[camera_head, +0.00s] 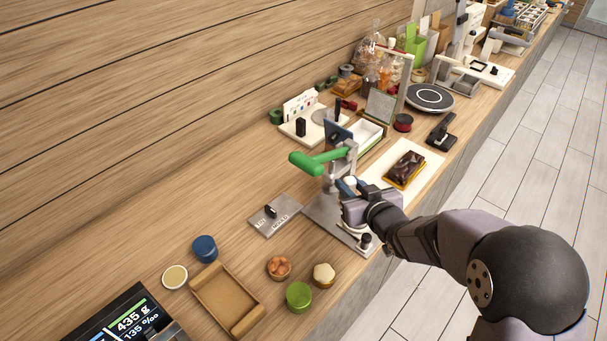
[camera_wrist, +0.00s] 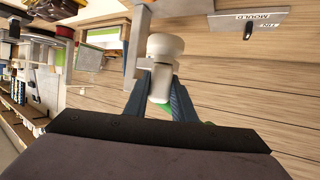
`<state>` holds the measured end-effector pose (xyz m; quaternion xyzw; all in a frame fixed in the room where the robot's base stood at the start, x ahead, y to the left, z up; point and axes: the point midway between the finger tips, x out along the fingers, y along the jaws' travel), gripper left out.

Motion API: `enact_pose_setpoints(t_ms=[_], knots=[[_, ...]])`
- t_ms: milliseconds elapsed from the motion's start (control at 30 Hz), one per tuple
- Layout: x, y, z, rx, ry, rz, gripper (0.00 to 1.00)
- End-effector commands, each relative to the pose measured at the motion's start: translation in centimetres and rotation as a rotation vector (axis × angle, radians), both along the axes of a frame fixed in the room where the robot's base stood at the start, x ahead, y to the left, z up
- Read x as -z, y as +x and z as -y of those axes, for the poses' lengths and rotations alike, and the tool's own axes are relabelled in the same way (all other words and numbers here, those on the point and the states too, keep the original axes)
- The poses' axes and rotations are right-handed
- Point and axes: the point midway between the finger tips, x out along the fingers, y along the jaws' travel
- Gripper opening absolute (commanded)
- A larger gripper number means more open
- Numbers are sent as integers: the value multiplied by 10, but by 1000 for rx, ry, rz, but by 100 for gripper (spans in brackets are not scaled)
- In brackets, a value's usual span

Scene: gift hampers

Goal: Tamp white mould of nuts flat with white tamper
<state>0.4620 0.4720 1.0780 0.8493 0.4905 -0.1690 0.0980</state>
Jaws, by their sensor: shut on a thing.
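My gripper (camera_head: 346,188) is at the green-handled press (camera_head: 318,161), over its grey metal base. In the wrist view my gripper (camera_wrist: 160,92) has its two blue fingers shut on a white, round-headed piece, which I take as the white tamper (camera_wrist: 165,46). Its white top also shows in the head view (camera_head: 350,182). The press's metal frame stands close beside it. I cannot make out the white mould of nuts; my gripper and wrist cover much of the press base.
A grey plate with a black switch, marked mould and tin (camera_head: 275,214), lies left of the press. In front are a brown tray (camera_head: 228,296), a bowl of nuts (camera_head: 279,267), a cream-topped pot (camera_head: 324,274) and a green pot (camera_head: 299,296). A chocolate-coloured block (camera_head: 404,168) lies to the right.

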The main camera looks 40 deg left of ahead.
Motion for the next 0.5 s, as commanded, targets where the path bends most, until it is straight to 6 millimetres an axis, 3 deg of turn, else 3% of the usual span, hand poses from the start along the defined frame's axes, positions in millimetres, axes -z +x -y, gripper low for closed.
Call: enact_pose_setpoints(t_ms=[133, 167, 267, 500], knots=[[8, 20, 29, 91, -1, -2, 0], [10, 21, 30, 101, 1, 0, 0], [-6, 31, 30, 98, 6, 7, 0], [-7, 30, 28, 65, 2, 2, 0]])
